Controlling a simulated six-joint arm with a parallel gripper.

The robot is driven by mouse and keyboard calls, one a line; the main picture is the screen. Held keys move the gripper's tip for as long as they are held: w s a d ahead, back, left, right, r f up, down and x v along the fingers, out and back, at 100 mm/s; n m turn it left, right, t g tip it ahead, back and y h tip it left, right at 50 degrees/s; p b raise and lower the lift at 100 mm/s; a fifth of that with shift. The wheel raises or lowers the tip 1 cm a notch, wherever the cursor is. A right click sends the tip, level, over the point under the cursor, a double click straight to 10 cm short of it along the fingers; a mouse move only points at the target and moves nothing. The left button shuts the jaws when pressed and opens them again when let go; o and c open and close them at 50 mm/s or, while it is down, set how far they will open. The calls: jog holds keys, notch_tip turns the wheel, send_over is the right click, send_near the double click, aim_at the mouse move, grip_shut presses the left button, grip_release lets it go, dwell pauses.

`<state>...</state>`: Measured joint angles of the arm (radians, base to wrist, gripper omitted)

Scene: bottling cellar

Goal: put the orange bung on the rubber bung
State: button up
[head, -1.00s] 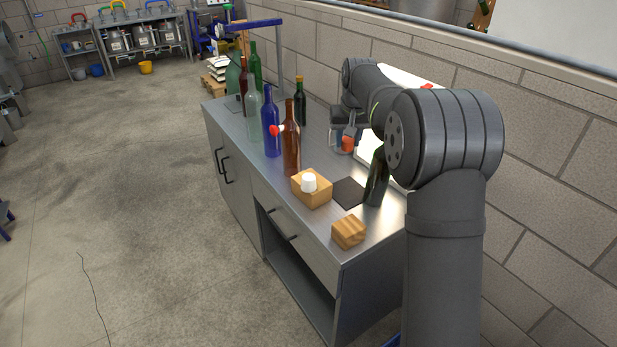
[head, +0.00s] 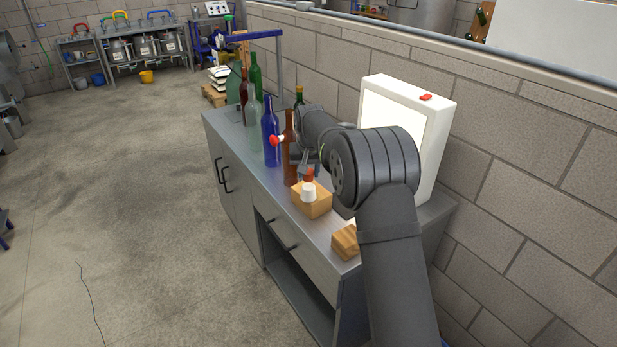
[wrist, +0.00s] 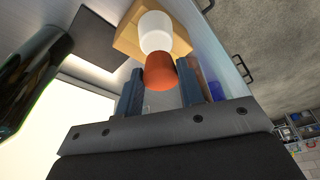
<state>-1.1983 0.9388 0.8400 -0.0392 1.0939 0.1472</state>
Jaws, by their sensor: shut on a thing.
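The orange bung (head: 309,174) is held between the fingers of my gripper (head: 306,164), which is shut on it. The white bung, which looks like the rubber bung (head: 308,193), stands upright on a wooden block (head: 318,210). In the head view the orange bung shows just above and behind the white one. In the wrist view the orange bung (wrist: 160,72) sits between the two fingers (wrist: 161,92) and overlaps the lower edge of the white bung (wrist: 155,29). I cannot tell whether the two touch.
A brown bottle (head: 289,150) stands close beside my gripper, with a blue bottle (head: 270,135) beyond it. A second wooden block (head: 345,241) lies near the front. A lit white panel (head: 395,115) stands by the wall. A dark bottle (wrist: 30,75) shows at left in the wrist view.

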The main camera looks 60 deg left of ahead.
jog(key=shift+f, duration=1.15)
jog(key=shift+f, duration=0.15)
jog(key=o, duration=1)
jog(key=v, duration=1.2)
jog(key=shift+r, duration=0.25)
jog(key=shift+w+f, duration=0.1)
jog(key=shift+f, duration=0.05)
